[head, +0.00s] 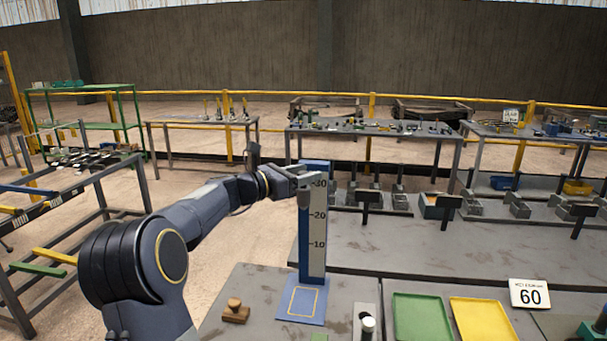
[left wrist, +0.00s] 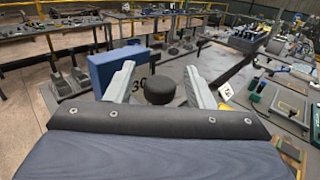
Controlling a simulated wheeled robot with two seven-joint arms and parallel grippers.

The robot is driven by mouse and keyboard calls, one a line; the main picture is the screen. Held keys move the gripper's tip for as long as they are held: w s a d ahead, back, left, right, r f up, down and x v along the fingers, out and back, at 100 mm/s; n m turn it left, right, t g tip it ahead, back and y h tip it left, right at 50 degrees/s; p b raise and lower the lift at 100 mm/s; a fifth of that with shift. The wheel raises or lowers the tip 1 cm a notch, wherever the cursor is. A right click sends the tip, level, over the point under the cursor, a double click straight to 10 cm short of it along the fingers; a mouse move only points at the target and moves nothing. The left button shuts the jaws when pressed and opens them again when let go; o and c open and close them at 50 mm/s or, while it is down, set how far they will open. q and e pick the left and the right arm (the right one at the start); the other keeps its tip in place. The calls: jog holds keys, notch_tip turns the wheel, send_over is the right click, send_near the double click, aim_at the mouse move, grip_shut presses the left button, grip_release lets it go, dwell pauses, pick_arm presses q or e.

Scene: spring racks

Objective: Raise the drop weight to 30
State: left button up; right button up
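The drop tester's blue column (head: 305,240) stands on a blue base plate (head: 302,302) and carries a pale scale (head: 317,228) marked 10, 20 and 30. My left gripper (head: 304,184) is at the top of the column, beside the 30 mark. A grey piece just below its fingers looks like the drop weight (head: 304,201); the gripper partly hides it. In the left wrist view a round dark knob (left wrist: 160,90) lies between the two light fingers, with a gap on each side. The left gripper (left wrist: 160,79) looks open. My right gripper is not in view.
A wooden stamp-like block (head: 235,312) sits left of the base plate. Benches with small parts stand behind.

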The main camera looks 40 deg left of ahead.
pick_arm(q)
jog(key=shift+s+a+f, duration=0.1)
jog(key=shift+s+a, duration=0.1)
jog(key=shift+s, duration=0.3)
jog(key=b+v, duration=0.2)
jog(key=v, duration=0.4)
jog(key=shift+s, duration=0.35)
